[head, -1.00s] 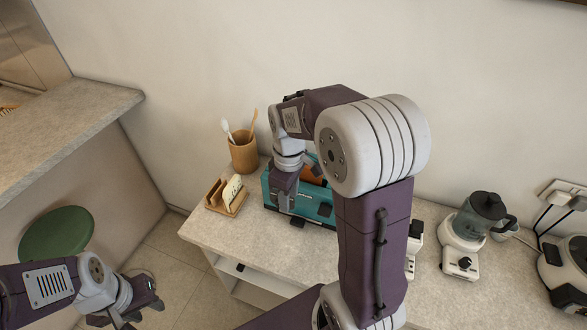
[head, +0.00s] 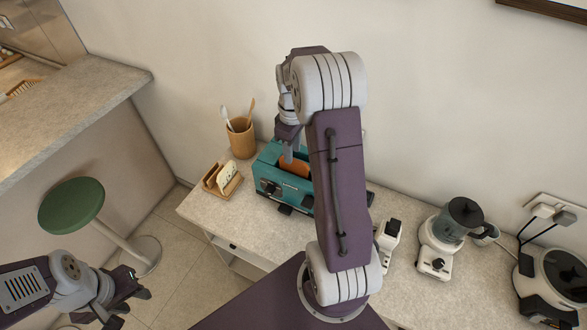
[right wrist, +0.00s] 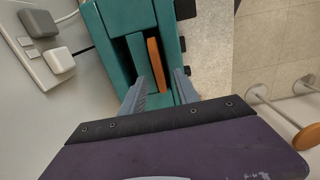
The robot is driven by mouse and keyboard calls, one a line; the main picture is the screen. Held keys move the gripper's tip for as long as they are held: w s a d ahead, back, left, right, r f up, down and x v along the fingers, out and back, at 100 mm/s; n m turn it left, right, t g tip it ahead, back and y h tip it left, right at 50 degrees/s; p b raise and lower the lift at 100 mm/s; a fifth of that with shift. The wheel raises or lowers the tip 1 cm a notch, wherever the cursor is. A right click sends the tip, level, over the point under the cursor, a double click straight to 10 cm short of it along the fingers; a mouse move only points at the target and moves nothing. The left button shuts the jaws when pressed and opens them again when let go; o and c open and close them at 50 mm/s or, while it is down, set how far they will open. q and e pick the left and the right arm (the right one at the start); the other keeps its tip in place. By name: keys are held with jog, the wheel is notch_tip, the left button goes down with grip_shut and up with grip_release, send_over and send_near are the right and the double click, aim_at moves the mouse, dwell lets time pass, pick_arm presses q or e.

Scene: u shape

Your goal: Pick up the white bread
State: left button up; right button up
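A pale white bread slice (head: 228,173) stands in a small wooden rack (head: 211,179) on the counter, left of a teal toaster (head: 268,178). A browned bread slice (head: 296,167) stands in a toaster slot; it also shows in the right wrist view (right wrist: 155,66). My right gripper (head: 289,150) is over the toaster. In the right wrist view its fingers (right wrist: 160,88) are apart, pointing down at the slot, one on each side of the brown slice's line. My left gripper (head: 128,302) hangs empty at lower left, its fingers apart, away from the counter.
A wooden cup (head: 242,138) with utensils stands behind the rack. A blender (head: 450,230) and a round appliance (head: 555,278) are at right. A green stool (head: 72,206) stands at left, below a higher counter (head: 85,105). My right arm hides part of the counter.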

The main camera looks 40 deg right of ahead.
aim_at(294, 160)
jog(key=shift+d+f, duration=0.25)
jog(key=shift+f, duration=0.2)
notch_tip(294, 160, down, 5)
jog(key=shift+s+f+p, duration=0.1)
jog(key=shift+s+p, duration=0.05)
jog(key=shift+p, duration=0.85)
jog(key=c, duration=0.7)
grip_shut()
